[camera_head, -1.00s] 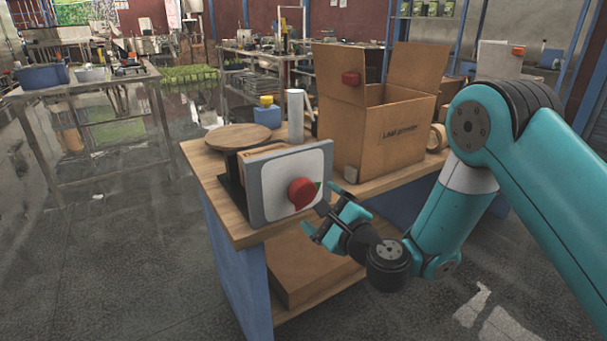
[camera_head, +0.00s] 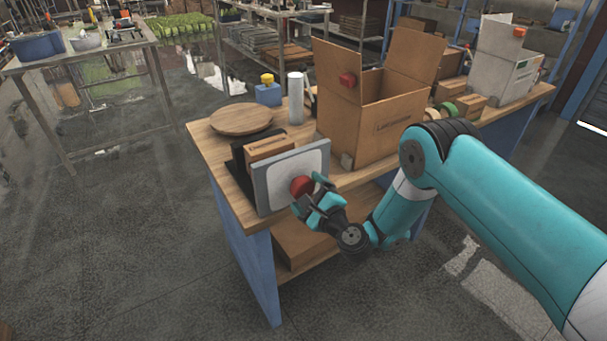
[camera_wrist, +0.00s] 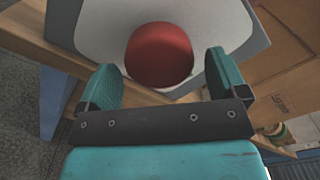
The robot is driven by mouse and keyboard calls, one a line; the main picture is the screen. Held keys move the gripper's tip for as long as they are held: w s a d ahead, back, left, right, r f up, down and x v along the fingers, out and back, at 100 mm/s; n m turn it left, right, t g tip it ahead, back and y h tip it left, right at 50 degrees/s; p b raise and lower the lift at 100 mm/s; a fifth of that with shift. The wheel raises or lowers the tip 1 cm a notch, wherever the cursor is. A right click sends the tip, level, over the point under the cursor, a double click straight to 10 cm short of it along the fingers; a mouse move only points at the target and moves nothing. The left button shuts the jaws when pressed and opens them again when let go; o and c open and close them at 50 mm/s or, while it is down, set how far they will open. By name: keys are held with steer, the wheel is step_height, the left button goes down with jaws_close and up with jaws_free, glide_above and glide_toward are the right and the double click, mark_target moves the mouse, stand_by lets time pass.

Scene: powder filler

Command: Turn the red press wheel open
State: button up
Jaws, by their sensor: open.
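The red press wheel (camera_head: 301,187) sticks out from the white and grey front plate (camera_head: 266,187) of the press, which stands at the near edge of the wooden workbench. My gripper (camera_head: 314,193) is right at the wheel, with its fingers pointing at the plate. In the wrist view the wheel (camera_wrist: 159,55) lies ahead, between the two teal fingers of my gripper (camera_wrist: 162,82). The fingers are open, with a gap showing on either side of the wheel. In the head view my gripper partly hides the wheel's lower right.
An open cardboard box (camera_head: 375,120) with a red knob on its flap stands right of the press. A round wooden board (camera_head: 241,119), a blue box with yellow top (camera_head: 268,93) and a white cylinder (camera_head: 296,98) stand behind. The floor left of the workbench (camera_head: 205,140) is clear.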

steer(key=shift+w+a, duration=0.5)
steer(key=shift+w+a+p, duration=0.25)
steer(key=shift+w+p, duration=0.15)
steer(key=shift+w, duration=0.15)
steer(key=c, duration=0.9)
